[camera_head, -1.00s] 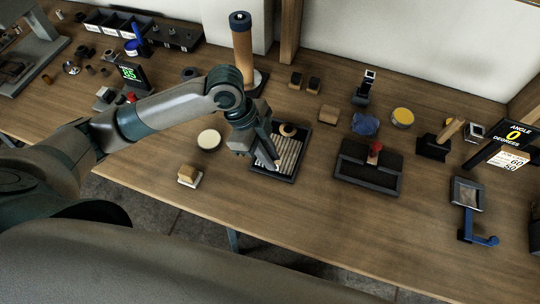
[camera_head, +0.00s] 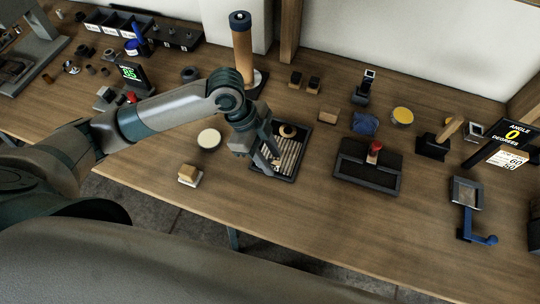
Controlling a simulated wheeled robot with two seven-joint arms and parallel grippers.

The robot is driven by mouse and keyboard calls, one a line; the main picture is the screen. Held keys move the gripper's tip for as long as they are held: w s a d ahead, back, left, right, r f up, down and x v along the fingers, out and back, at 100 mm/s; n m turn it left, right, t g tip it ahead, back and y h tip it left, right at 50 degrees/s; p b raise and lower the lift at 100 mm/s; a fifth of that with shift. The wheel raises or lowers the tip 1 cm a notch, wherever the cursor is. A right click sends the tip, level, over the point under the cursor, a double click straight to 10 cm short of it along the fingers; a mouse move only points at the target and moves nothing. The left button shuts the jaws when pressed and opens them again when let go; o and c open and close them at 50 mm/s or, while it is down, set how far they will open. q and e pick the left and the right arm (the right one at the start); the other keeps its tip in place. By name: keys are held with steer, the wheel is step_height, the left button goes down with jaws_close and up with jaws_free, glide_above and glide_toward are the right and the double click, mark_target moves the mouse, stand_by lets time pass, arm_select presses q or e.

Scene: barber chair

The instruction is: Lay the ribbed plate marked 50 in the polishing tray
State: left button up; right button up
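A ribbed pale plate (camera_head: 288,155) lies in a shallow black tray (camera_head: 289,180) near the middle of the bench. Its marking is too small to read, and the gripper hides its left part. Whether a finger still touches the plate cannot be told. My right gripper is not in view.
A pale disc (camera_head: 209,139) and a small wooden block (camera_head: 188,174) lie to the left. A wooden cylinder (camera_head: 242,50) stands behind my arm. The bench front is mostly clear.

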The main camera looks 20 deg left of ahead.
arm_select(q)
steer(key=shift+r, duration=0.1)
